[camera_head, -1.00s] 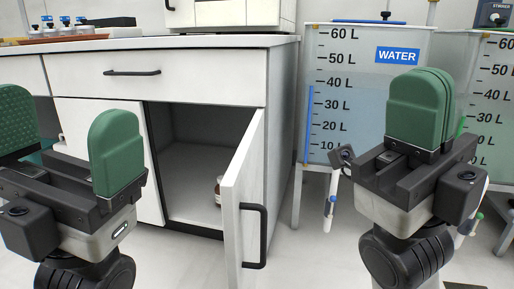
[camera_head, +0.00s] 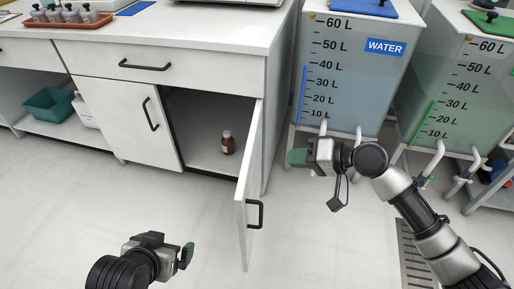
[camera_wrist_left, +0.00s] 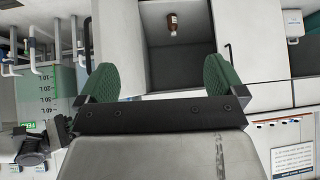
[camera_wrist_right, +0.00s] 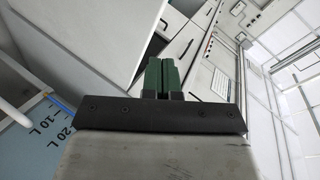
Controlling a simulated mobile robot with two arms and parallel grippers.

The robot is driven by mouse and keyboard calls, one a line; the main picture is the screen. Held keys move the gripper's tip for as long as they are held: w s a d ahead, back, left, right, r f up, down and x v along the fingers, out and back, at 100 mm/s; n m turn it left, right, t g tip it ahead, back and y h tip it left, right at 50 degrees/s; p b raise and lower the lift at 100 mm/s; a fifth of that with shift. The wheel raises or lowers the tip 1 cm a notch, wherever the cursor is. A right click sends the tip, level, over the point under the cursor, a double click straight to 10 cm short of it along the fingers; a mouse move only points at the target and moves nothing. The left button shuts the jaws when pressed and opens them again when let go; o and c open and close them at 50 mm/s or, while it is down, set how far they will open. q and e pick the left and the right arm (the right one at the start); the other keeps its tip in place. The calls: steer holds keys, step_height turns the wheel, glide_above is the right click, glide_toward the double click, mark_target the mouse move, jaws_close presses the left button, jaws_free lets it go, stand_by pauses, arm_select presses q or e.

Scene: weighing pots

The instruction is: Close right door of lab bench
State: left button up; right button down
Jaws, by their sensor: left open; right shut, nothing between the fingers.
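The right door (camera_head: 247,190) of the lab bench (camera_head: 184,65) stands wide open, swung out toward me, with a black handle (camera_head: 257,213) on its outer face. The cupboard behind it is open, and a brown bottle (camera_head: 228,142) stands inside. My right gripper (camera_head: 298,157) is shut and empty, to the right of the door and apart from it, in front of the water tank. Its closed green fingers show in the right wrist view (camera_wrist_right: 161,76). My left gripper (camera_head: 186,256) is open and empty, low in front of the bench and left of the door; its spread fingers show in the left wrist view (camera_wrist_left: 160,80).
The water tank (camera_head: 345,85) and a green tank (camera_head: 462,85) stand right of the bench, with taps below. A closed left door (camera_head: 128,120) and a drawer (camera_head: 165,68) are beside the cupboard. A teal bin (camera_head: 48,103) sits on the left shelf. The floor before the bench is mostly clear.

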arm_select(q)
steer(key=s+a+g+p, duration=0.2)
steer(key=s+g+p, duration=0.15)
steer(key=s, duration=0.45)
arm_select(e)
steer(key=s+d+m+g, duration=0.2)
steer(key=s+d+g, duration=0.1)
steer(key=b, duration=0.2)
glide_toward(247, 181)
steer(key=f, duration=0.1)
steer(key=shift+g+h, duration=0.3)
steer(key=a, duration=0.2)
steer(key=a+f+b, duration=0.1)
steer(key=a, duration=0.2)
steer(key=shift+w+a+f, duration=0.15)
steer(key=shift+w+a, duration=0.05)
steer(key=shift+w, duration=0.05)
arm_select(q)
steer(key=w+d+r+t+h, duration=0.1)
steer(key=w+d+r+t, duration=0.2)
steer(key=w+t, duration=0.3)
steer(key=shift+w+d, duration=0.25)
steer(key=shift+w, duration=1.05)
arm_select(e)
steer(key=shift+w+a, duration=0.1)
steer(key=shift+a, duration=0.4)
arm_select(q)
steer(key=shift+s+a, duration=0.1)
steer(key=shift+s, duration=0.05)
